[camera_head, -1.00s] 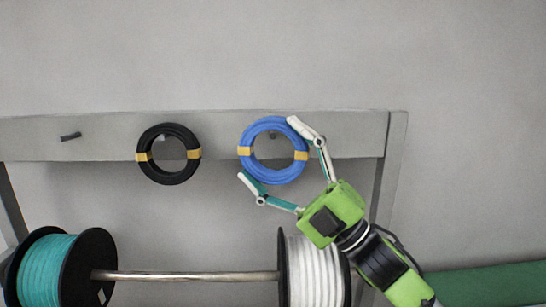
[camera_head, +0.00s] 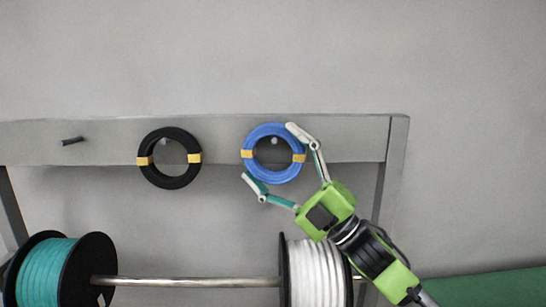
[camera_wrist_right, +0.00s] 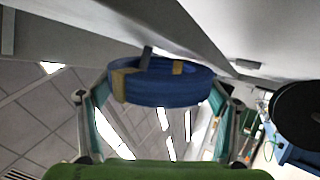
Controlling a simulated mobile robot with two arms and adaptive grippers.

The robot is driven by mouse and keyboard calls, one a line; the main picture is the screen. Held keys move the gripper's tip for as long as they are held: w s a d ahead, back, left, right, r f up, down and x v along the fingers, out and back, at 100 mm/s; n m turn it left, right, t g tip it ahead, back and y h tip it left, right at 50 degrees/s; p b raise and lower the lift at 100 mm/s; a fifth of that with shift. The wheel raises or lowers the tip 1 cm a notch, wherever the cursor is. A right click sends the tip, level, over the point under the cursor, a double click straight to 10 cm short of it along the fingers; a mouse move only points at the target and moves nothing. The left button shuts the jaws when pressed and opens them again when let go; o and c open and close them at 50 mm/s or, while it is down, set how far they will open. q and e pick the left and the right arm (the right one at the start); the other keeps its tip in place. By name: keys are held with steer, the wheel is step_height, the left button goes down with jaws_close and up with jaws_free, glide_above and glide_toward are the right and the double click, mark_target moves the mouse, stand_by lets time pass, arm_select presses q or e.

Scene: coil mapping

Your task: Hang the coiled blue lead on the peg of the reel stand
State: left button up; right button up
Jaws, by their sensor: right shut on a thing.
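The coiled blue lead (camera_head: 253,167), bound with two yellow bands, is upright at the beam of the reel stand (camera_head: 345,138). My right gripper (camera_head: 270,156) is shut on it, one finger at its upper right and one at its lower left. The peg (camera_head: 274,141) shows inside the coil's opening, near the top. In the right wrist view, the blue lead (camera_wrist_right: 165,94) sits between both fingers, and the peg (camera_wrist_right: 147,58) overlaps its opening. How far the peg passes through is hard to tell. My left gripper is not in view.
A black coil (camera_head: 149,174) hangs on the beam to the left, and a bare peg (camera_head: 72,141) is further left. Below, a teal reel (camera_head: 45,272) and a white reel (camera_head: 316,272) sit on a metal rod (camera_head: 195,282). A green surface (camera_head: 490,287) is at lower right.

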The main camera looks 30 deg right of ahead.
stand_by(0.4)
steer(key=o, duration=1.2)
steer(key=shift+o, duration=0.2)
steer(key=shift+s+d+f, duration=0.2)
steer(key=shift+s+f, duration=0.1)
steer(key=shift+f, duration=0.1)
steer(key=v, duration=1.1)
